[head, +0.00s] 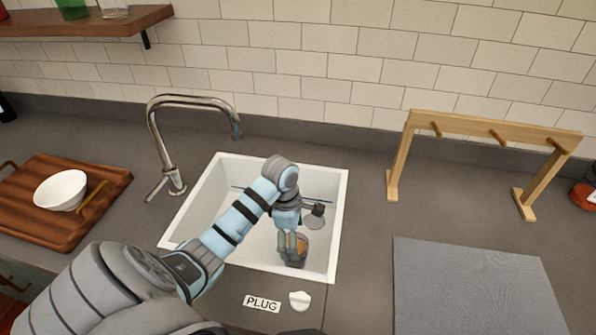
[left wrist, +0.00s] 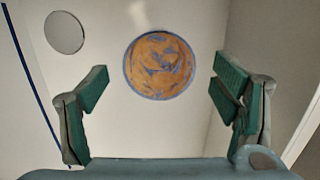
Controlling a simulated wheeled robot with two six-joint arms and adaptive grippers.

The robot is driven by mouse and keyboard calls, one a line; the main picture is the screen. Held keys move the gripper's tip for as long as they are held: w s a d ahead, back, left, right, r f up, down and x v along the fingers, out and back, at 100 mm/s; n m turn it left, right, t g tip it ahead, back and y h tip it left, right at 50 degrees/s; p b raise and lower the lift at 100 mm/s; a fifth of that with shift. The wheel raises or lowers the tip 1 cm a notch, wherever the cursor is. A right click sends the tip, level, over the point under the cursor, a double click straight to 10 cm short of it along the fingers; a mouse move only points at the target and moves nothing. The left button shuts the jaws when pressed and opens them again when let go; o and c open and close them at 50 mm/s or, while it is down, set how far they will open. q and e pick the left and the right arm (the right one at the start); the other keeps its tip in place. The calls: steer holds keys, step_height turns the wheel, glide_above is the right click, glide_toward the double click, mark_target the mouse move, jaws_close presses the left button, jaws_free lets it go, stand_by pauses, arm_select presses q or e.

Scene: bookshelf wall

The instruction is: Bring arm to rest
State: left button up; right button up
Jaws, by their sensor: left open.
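My left gripper (head: 291,243) reaches down into the white sink (head: 340,200), its arm coming in from the left. In the left wrist view its green-padded fingers (left wrist: 160,95) are wide apart with nothing between them. A round thing (head: 299,250) with a mottled orange-brown top and a bluish rim is on the sink floor, close to the fingertips and partly hidden by them. In the left wrist view this round thing (left wrist: 159,65) lies beyond the fingertips, centred between them. My right gripper is not in view.
A grey disc (left wrist: 64,32) is on the sink floor. A tall faucet (head: 160,150) stands left of the sink. A wooden tray (head: 105,205) with a white bowl (head: 61,190) is further left. A wooden rack (head: 490,128) and grey mat (head: 470,285) are right. A white plug (head: 299,300) lies in front.

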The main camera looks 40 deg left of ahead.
arm_select(q)
steer(key=r, duration=0.5)
steer(key=shift+s+a, duration=0.15)
steer(key=shift+a, duration=0.1)
steer(key=shift+r, duration=0.1)
